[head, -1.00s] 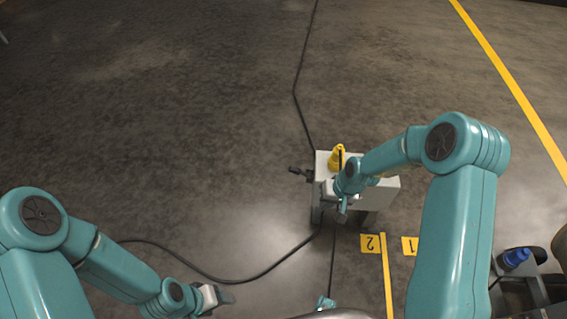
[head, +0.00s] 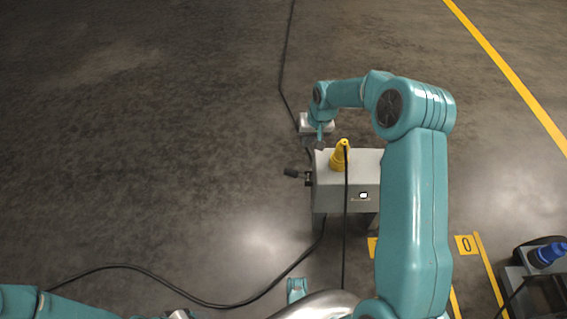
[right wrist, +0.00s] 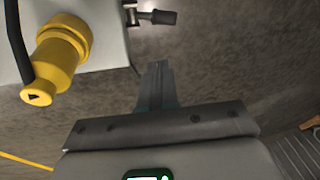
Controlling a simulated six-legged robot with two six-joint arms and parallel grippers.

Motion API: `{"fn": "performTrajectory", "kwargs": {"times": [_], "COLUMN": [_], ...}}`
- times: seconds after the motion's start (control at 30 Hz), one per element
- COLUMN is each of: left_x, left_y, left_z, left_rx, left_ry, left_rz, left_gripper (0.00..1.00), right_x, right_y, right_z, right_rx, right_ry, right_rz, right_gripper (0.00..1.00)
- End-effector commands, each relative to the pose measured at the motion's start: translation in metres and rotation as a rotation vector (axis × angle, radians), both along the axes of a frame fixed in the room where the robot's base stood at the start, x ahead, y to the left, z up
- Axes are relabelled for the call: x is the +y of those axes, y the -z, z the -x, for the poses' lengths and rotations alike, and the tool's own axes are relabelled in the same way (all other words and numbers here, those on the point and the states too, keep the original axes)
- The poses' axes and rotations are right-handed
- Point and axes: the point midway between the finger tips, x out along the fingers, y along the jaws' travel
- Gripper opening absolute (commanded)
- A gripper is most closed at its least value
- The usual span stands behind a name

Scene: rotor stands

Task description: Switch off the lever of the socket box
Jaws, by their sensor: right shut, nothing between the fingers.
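The socket box (head: 330,195) is a pale grey box in the middle of the head view, with a yellow plug (head: 340,157) on top. Its lever, a dark handle (head: 292,172), sticks out level from the box's left side. The lever (right wrist: 160,17) also shows at the top of the right wrist view, with the box (right wrist: 100,25) and plug (right wrist: 60,52) to its left. My right gripper (head: 320,146) is shut and empty near the box's far left corner; its fingers (right wrist: 158,72) look apart from the lever. My left gripper (head: 180,314) barely shows at the bottom edge, its fingers cut off.
A black cable (head: 345,240) hangs from the plug down the box's front. Another cable (head: 210,303) curves over the floor. A stand with a blue plug (head: 546,255) is at the lower right. The floor left of the box is mostly clear.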

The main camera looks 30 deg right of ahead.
Motion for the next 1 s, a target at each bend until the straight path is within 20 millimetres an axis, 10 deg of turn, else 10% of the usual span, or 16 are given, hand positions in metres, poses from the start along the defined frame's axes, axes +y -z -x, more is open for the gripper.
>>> {"fn": "performTrajectory", "kwargs": {"times": [0.53,1.0], "left_x": [0.000,0.007], "left_y": [0.006,0.039], "left_z": [-0.001,-0.008], "left_rx": [-0.002,-0.013], "left_ry": [-0.002,-0.028], "left_rz": [0.000,-0.005], "left_gripper": [0.65,0.65], "right_x": [-0.005,0.004], "right_y": [0.009,0.102], "right_z": [0.007,-0.020], "right_rx": [0.002,0.002], "right_ry": [0.012,0.008], "right_rz": [0.003,0.003], "right_gripper": [0.00,0.00]}}
